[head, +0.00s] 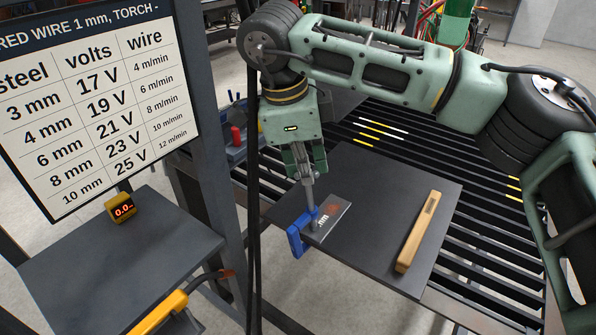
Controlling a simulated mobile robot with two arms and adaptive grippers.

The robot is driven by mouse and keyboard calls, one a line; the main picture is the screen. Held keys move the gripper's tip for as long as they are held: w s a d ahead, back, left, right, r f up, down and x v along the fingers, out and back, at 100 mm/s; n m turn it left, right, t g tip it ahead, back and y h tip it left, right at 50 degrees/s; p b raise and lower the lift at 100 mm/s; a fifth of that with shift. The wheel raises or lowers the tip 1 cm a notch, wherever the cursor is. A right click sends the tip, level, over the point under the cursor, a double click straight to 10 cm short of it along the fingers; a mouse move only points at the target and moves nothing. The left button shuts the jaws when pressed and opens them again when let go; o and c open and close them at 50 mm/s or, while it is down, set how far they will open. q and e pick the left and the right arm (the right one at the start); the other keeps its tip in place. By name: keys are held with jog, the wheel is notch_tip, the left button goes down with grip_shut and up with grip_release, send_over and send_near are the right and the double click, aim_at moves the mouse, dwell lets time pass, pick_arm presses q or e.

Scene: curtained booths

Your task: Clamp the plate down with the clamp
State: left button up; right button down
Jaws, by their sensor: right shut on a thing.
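The plate (336,221) is a small grey metal piece with a brownish patch and a white marking. It lies near the left corner of a dark flat board (375,200). The blue clamp (296,238) sits at the board's left edge, its frame reaching over the edge beside the plate. Its grey screw rod stands upright above the plate's near end. My right gripper (309,178) points down and is shut on the clamp at the top of this rod. Whether the clamp's foot presses on the plate cannot be told. My left gripper is not in view.
A wooden-handled brush or bar (417,232) lies on the board's right part. The board rests on a slatted dark table (470,240). A settings chart (95,100) and a side shelf with a yellow display (122,208) stand at left, with dark hanging cables between.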

jog(key=shift+f+m+b, duration=0.15)
jog(key=shift+m+b, duration=0.35)
jog(key=shift+m, duration=0.3)
jog(key=m+b, duration=0.2)
jog(key=m, duration=0.2)
jog(key=shift+s+d+m+b, duration=0.1)
jog(key=shift+m+b, duration=0.2)
jog(key=m+b, duration=0.2)
jog(key=m, duration=0.2)
jog(key=shift+s+m+b, duration=0.1)
jog(key=shift+m+b, duration=0.3)
jog(key=shift+m, duration=0.4)
